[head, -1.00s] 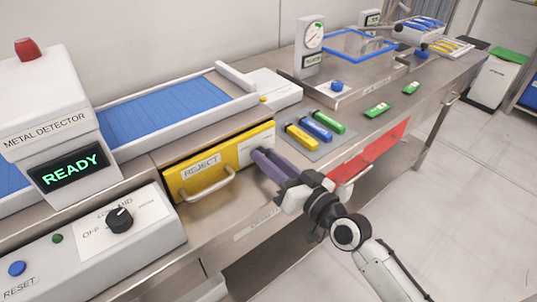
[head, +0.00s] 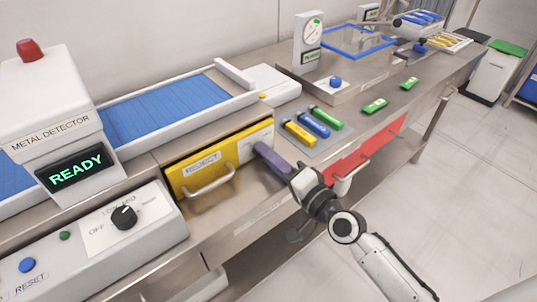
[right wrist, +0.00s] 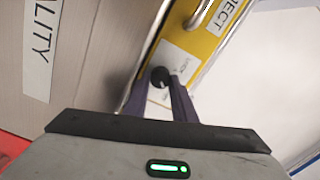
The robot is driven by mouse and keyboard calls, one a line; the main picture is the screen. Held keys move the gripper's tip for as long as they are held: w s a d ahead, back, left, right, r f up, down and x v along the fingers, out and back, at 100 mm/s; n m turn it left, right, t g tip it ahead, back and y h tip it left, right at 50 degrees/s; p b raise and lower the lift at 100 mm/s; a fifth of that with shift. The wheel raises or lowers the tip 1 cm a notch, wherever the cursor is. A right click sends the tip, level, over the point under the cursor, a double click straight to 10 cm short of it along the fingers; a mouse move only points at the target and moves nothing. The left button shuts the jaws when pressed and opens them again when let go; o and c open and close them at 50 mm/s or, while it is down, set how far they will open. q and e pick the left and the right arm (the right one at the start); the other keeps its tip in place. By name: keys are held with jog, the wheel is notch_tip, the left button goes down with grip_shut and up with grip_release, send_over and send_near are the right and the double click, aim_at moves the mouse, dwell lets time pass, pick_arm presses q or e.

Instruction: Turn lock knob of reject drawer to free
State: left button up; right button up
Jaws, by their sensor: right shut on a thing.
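The yellow reject drawer (head: 205,184) is set in the front of the steel counter, with a label and a metal handle (head: 208,186). Its white lock plate is at the drawer's right end. In the right wrist view the round black lock knob (right wrist: 160,76) sits on the lock plate (right wrist: 182,62), between the purple fingertips. My right gripper (head: 262,152) is shut on the knob; it also shows in the right wrist view (right wrist: 161,84). The fingers hide the knob in the head view. My left gripper is not in view.
The metal detector (head: 65,130) reads READY at the left, above a control panel with a black dial (head: 124,217). A red drawer (head: 365,160) is to the right of my right gripper. Colored packets lie on a grey mat (head: 330,141) above.

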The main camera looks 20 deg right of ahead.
jog(key=shift+m, duration=0.5)
jog(key=o, duration=1)
jog(key=shift+o, duration=0.2)
jog(key=shift+s+f, duration=0.1)
